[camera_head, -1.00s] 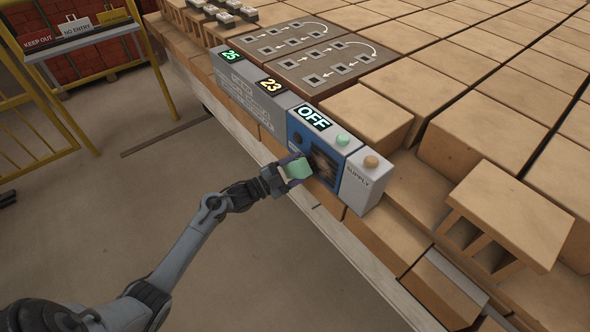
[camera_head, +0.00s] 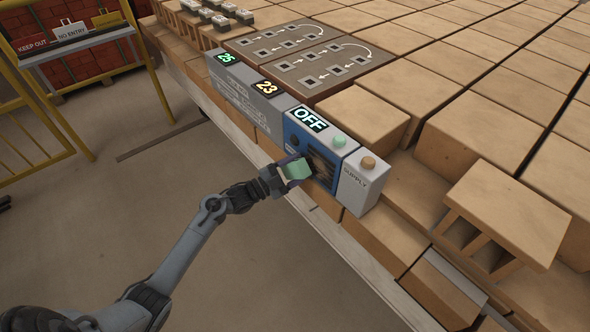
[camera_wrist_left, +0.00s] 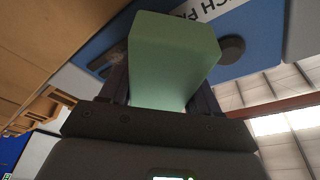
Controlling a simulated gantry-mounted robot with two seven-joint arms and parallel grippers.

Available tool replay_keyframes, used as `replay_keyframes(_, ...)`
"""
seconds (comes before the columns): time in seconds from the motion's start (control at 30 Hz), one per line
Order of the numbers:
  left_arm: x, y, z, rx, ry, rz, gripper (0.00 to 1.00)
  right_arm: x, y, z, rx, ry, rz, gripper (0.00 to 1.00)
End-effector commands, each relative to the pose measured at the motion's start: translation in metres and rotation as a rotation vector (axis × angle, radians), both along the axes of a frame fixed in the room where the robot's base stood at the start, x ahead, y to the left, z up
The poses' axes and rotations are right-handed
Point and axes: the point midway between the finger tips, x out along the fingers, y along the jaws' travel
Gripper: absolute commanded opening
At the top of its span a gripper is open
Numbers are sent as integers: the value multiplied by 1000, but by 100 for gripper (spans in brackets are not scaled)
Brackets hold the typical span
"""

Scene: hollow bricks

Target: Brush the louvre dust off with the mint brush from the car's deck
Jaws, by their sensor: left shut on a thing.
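My left gripper (camera_head: 284,177) is shut on the mint brush (camera_head: 297,169). It holds the brush at the front face of the blue control box (camera_head: 299,131), whose display reads OFF. In the left wrist view the mint brush (camera_wrist_left: 175,52) fills the middle between the fingers, with the blue panel (camera_wrist_left: 262,50) behind it. The louvre (camera_head: 322,170) is a dark patch with brownish dust on the box's front, just right of the brush. I cannot tell whether the brush touches it. My right gripper is not in view.
A grey supply box (camera_head: 362,184) with a tan button stands right of the blue box. A grey unit (camera_head: 246,92) showing 25 and 23 stands left of it. Stacked hollow bricks (camera_head: 508,212) fill the right. Open floor (camera_head: 110,220) lies at the left.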

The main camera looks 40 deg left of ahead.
Motion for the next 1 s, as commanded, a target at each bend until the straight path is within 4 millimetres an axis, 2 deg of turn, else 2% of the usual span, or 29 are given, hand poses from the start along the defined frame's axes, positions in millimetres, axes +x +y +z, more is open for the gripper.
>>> replay_keyframes(0.7,14,-3,1,0,-2,0,38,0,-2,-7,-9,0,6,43)
replay_keyframes(1.0,11,-11,2,-1,1,-1,38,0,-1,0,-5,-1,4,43)
